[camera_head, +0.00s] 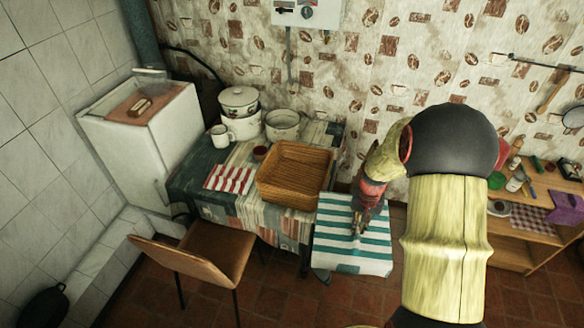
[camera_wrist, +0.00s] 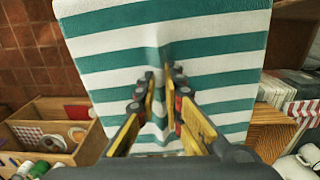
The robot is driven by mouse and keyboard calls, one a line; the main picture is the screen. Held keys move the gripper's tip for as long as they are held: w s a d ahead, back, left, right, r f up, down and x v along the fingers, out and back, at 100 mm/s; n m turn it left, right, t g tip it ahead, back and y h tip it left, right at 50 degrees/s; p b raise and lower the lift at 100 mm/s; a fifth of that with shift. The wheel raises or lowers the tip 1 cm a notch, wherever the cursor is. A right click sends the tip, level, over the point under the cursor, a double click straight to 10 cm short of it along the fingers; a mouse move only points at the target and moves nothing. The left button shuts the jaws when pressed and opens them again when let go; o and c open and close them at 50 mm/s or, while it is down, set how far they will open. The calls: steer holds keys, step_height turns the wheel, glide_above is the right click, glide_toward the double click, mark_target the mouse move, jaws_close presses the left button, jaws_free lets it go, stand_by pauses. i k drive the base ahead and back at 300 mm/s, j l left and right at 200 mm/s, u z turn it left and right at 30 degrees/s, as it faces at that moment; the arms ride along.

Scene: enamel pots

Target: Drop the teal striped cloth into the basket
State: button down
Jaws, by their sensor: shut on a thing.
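The teal and white striped cloth (camera_head: 338,243) hangs from my gripper (camera_head: 359,229), to the right of the table's front corner. In the wrist view the cloth (camera_wrist: 120,45) fills the upper middle, with a pinched fold between the fingers. My gripper (camera_wrist: 167,75) is shut on that fold. The wicker basket (camera_head: 292,199) stands on the table, left of the cloth, and its visible inside looks empty. A corner of the basket (camera_wrist: 272,133) shows at the right in the wrist view. The cloth is beside the basket, not over it.
The table (camera_head: 262,226) also bears a red striped cloth (camera_head: 230,178), a white mug (camera_head: 221,136) and enamel pots (camera_head: 240,110) behind the basket. A brown chair (camera_head: 205,254) stands in front. A wooden shelf (camera_head: 520,249) with small items stands at right.

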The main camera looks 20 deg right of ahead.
mark_target(297, 174)
steer(key=i, duration=1.8)
